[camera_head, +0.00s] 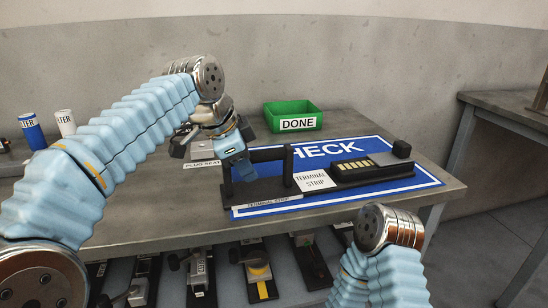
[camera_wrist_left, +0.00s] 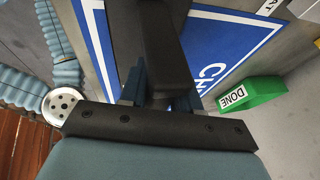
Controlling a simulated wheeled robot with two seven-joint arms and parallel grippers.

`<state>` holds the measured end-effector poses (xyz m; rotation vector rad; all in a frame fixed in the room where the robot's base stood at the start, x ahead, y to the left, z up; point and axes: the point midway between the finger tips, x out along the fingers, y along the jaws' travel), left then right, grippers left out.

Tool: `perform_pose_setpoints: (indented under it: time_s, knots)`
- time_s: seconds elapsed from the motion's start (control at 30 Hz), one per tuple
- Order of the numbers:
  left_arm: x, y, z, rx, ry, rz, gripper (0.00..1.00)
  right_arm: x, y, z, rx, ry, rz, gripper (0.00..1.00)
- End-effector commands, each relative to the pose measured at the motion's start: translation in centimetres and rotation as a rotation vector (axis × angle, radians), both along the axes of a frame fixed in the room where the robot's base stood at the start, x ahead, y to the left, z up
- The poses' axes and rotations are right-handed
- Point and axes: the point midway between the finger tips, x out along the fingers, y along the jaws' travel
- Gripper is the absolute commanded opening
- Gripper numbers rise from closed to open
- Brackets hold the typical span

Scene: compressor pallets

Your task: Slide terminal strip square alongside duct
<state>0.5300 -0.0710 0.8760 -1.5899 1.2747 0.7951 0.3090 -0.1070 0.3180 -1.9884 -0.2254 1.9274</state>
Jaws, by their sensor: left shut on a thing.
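My left gripper (camera_head: 238,165) is shut on a black upright frame (camera_head: 270,155) at its left end; the fingers partly hide that end. The frame rises from a dark base (camera_head: 262,190) whose front edge is labelled TERMINAL STRIP. In the left wrist view, a dark bar (camera_wrist_left: 158,45) sits between my blue fingers (camera_wrist_left: 160,95). Right of the frame, a white TERMINAL STRIP card (camera_head: 315,181) lies next to a dark strip with yellowish terminals (camera_head: 354,166). A long black rail (camera_head: 385,174), possibly the duct, runs beside it. Only my right arm shows, not its gripper.
The blue CHECK mat (camera_head: 365,148) lies under these parts. A green DONE bin (camera_head: 292,108) stands behind, also in the left wrist view (camera_wrist_left: 255,92). A PLUG SEAT fixture (camera_head: 203,150) is behind my left gripper. A lower shelf holds several devices (camera_head: 258,275). Bare table lies front left.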

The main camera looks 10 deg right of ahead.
Motion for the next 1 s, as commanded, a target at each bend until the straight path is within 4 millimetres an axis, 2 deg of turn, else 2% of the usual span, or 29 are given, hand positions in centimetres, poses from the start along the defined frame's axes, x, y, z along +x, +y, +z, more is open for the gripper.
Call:
perform_pose_setpoints:
  time_s: [1.0]
  knots:
    - [1.1,11.9,-0.2,0.002,0.003,0.004,0.0,0.0,0.0,-0.6,0.0,0.0,0.0,0.64]
